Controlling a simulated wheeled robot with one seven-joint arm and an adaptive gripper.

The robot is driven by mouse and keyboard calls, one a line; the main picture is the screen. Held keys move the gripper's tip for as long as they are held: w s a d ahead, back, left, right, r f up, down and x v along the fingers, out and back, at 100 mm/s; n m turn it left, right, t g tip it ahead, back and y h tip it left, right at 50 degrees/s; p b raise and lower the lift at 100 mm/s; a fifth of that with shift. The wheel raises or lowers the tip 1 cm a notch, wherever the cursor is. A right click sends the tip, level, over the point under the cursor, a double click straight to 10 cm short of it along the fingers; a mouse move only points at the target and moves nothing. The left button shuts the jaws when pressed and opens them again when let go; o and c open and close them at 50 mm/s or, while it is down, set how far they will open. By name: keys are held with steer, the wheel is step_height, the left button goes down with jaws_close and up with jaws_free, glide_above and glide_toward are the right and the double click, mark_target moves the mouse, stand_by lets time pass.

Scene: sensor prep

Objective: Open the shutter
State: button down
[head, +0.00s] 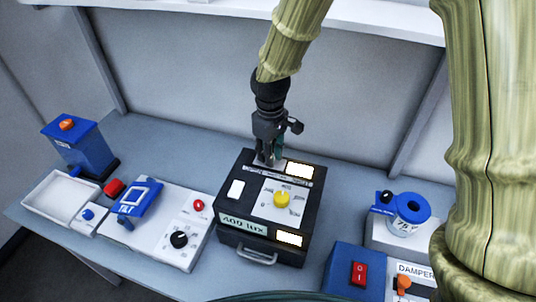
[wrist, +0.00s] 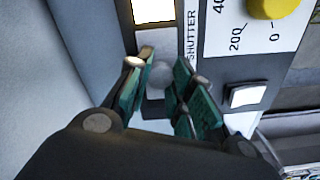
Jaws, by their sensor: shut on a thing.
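My gripper (head: 268,158) is at the back left part of the box top. Its green-padded fingers (wrist: 158,88) are shut on the shutter knob, one on each side. In the head view the gripper hides the knob.
Left of the box are a white panel with a blue tilting piece (head: 139,197), a white tray (head: 60,194) and a blue box (head: 80,148). To the right are a blue ring device (head: 409,208) and a red switch (head: 359,273). A wall (head: 200,70) closes off the back.

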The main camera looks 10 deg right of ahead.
steer(key=shift+w+a, duration=0.25)
steer(key=shift+a, duration=0.05)
steer(key=shift+d, duration=0.1)
steer(key=c, duration=1.2)
jaws_free()
steer(key=shift+r, duration=0.1)
step_height(320, 180, up, 12)
steer(key=shift+s, duration=0.1)
